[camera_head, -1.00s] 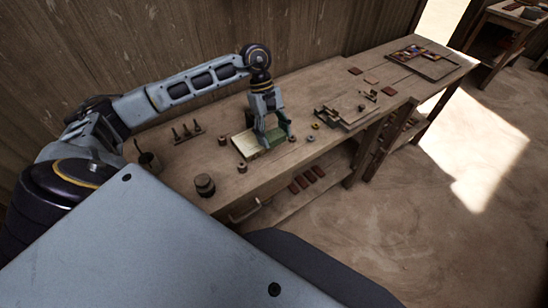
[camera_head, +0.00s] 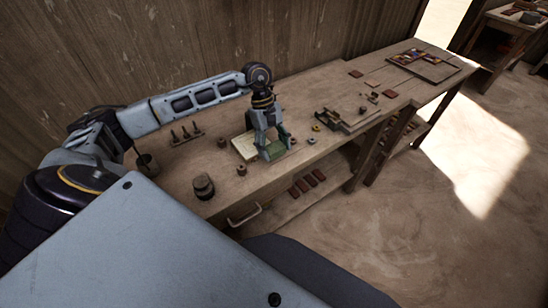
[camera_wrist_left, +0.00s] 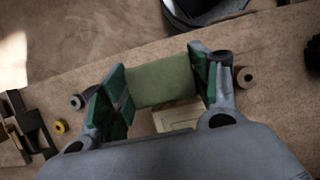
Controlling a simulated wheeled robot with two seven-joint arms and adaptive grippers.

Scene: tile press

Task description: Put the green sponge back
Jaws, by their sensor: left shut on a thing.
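The green sponge (camera_wrist_left: 163,81) shows in the left wrist view as a flat green block between the two fingers. My left gripper (camera_wrist_left: 160,95) is shut on it, one finger at each side. In the head view the left gripper (camera_head: 272,148) points down over the bench, and the sponge is mostly hidden by its fingers. A pale flat tray or board (camera_head: 242,147) lies just beside and partly behind the gripper. It also shows below the sponge in the left wrist view (camera_wrist_left: 175,117). I cannot tell whether the sponge touches it. My right gripper is not in view.
The wooden bench (camera_head: 290,90) runs along the wall. Small spools (camera_head: 242,170), a dark jar (camera_head: 203,186) and a peg rack (camera_head: 186,134) stand near the gripper. A wooden press fixture (camera_head: 340,120) lies to the right. A drawer handle (camera_head: 245,215) sticks out at the front.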

